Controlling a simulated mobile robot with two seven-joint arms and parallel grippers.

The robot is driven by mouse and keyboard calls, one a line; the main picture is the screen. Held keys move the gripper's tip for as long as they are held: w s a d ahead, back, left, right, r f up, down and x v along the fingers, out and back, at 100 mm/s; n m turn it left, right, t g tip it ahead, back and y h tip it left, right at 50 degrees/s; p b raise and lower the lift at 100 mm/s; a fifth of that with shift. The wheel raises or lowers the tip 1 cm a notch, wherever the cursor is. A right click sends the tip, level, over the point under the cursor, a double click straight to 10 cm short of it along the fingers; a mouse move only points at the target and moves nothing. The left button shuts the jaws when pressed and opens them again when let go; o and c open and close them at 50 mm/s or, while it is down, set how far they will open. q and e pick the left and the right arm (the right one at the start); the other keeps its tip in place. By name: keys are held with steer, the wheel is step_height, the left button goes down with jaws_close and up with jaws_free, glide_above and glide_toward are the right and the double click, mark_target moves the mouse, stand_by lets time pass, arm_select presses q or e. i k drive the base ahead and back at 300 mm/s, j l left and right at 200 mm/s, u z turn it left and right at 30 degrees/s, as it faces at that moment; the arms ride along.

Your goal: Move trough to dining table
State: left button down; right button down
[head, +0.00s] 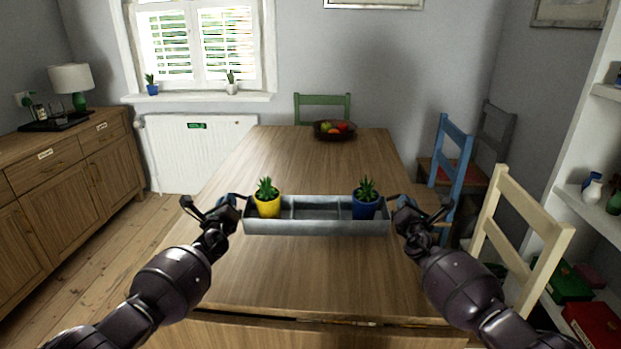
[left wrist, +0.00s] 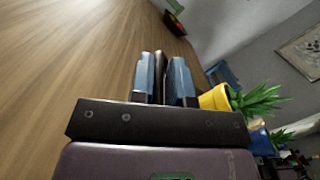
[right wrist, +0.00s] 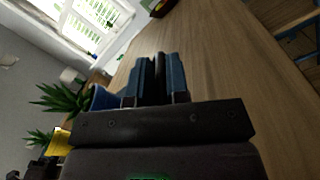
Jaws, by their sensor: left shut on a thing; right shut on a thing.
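The grey trough (head: 316,228) is level over the near half of the wooden dining table (head: 290,160); I cannot tell whether it rests on the top or hangs just above it. It has several compartments. A yellow pot with a plant (head: 267,203) stands in its left end and a blue pot with a plant (head: 366,203) in its right end; the middle is empty. My left gripper (head: 241,202) is shut on the trough's left end wall. My right gripper (head: 391,202) is shut on its right end wall. Both wrist views show the fingers closed around a thin wall.
A dark fruit bowl (head: 334,130) stands at the table's far end. Chairs in green (head: 322,101), blue (head: 450,165) and cream (head: 520,235) surround the table. A sideboard (head: 80,170) is at left and a shelf (head: 590,190) at right. The tabletop between trough and bowl is clear.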

mark_target(316, 188)
steer(key=i, duration=1)
